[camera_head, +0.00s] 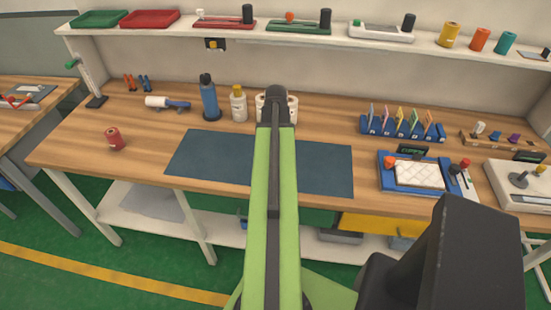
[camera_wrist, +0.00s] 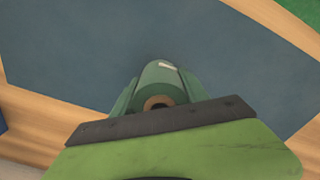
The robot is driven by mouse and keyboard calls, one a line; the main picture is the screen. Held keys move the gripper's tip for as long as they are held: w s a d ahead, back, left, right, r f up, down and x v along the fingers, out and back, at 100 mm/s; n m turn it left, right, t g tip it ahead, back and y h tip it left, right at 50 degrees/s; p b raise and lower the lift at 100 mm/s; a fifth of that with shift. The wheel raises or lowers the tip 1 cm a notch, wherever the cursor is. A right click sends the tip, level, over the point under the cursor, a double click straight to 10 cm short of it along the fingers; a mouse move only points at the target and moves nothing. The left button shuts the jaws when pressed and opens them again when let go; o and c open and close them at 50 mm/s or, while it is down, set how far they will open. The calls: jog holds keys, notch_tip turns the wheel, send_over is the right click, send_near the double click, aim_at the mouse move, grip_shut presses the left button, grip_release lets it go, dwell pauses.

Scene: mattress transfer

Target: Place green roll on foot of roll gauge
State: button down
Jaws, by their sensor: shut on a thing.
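The green roll (camera_wrist: 160,78) is in my gripper (camera_wrist: 158,92), over the dark blue mat in the wrist view. It has a brown core hole at the end facing the camera and a small pale mark on its side. The jaws are shut on it, one on each side. In the head view my arm hides the gripper and this roll. A white upright post with a green piece on top and a dark foot (camera_head: 96,101) stands at the table's left back; it may be the roll gauge. The top of its foot looks bare.
A red roll (camera_head: 115,139) stands on the left front of the table. The mat (camera_head: 205,160) is clear. The shelf above holds trays and yellow, orange and teal (camera_head: 505,43) rolls.

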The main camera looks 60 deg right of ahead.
notch_tip(320, 180, down, 3)
jog(key=shift+r+b, duration=0.15)
jog(key=shift+b, duration=0.5)
jog(key=shift+r, duration=0.25)
jog(key=shift+f, duration=0.15)
jog(key=c, duration=0.6)
grip_release()
jog(key=shift+d, duration=0.1)
notch_tip(320, 180, up, 12)
jog(key=p, duration=1.2)
jog(key=shift+r+p, duration=0.25)
jog(key=shift+p, duration=0.1)
jog(key=shift+f, duration=0.1)
